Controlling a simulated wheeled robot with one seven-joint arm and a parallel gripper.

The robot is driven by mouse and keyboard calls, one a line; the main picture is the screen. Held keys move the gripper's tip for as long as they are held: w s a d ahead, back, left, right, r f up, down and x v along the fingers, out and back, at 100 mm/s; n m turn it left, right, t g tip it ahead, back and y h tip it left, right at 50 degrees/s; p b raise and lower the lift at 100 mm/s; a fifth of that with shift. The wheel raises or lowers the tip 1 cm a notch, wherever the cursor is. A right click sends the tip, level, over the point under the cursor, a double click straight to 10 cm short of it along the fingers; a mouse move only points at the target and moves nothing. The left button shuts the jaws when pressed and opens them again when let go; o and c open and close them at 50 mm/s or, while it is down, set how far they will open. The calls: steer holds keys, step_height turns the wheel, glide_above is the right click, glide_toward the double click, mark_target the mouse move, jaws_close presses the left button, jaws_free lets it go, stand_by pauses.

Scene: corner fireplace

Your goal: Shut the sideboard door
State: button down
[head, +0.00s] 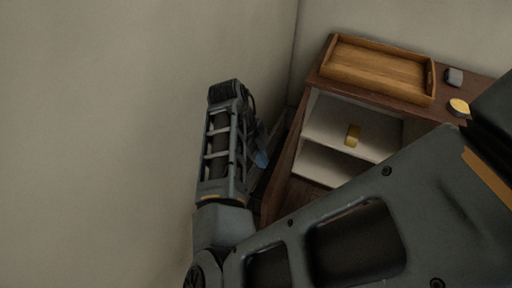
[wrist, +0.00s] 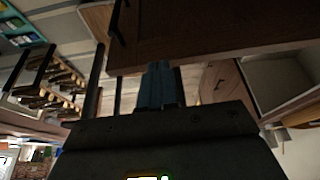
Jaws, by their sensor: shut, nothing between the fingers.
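The brown sideboard (head: 385,102) stands at the right in the head view. Its front is open, showing a pale interior with a shelf. The sideboard door (head: 285,165) appears as a narrow brown panel swung out at the left of the opening, partly hidden by my arm. In the wrist view a dark brown panel (wrist: 225,32), seemingly the door, fills the upper part close to my fingers. My gripper (wrist: 158,82) is shut and empty, its blue fingertips at that panel's lower edge; I cannot tell whether they touch. In the head view it is mostly hidden behind my arm.
A wooden tray (head: 380,68), a grey cup-like object (head: 453,77) and a round yellowish item (head: 459,107) sit on the sideboard top. A yellow object (head: 352,135) is on the inner shelf. Walls close in at left and behind. A rack of logs (wrist: 55,80) shows in the wrist view.

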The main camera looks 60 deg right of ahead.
steer(key=shift+x, duration=1.85)
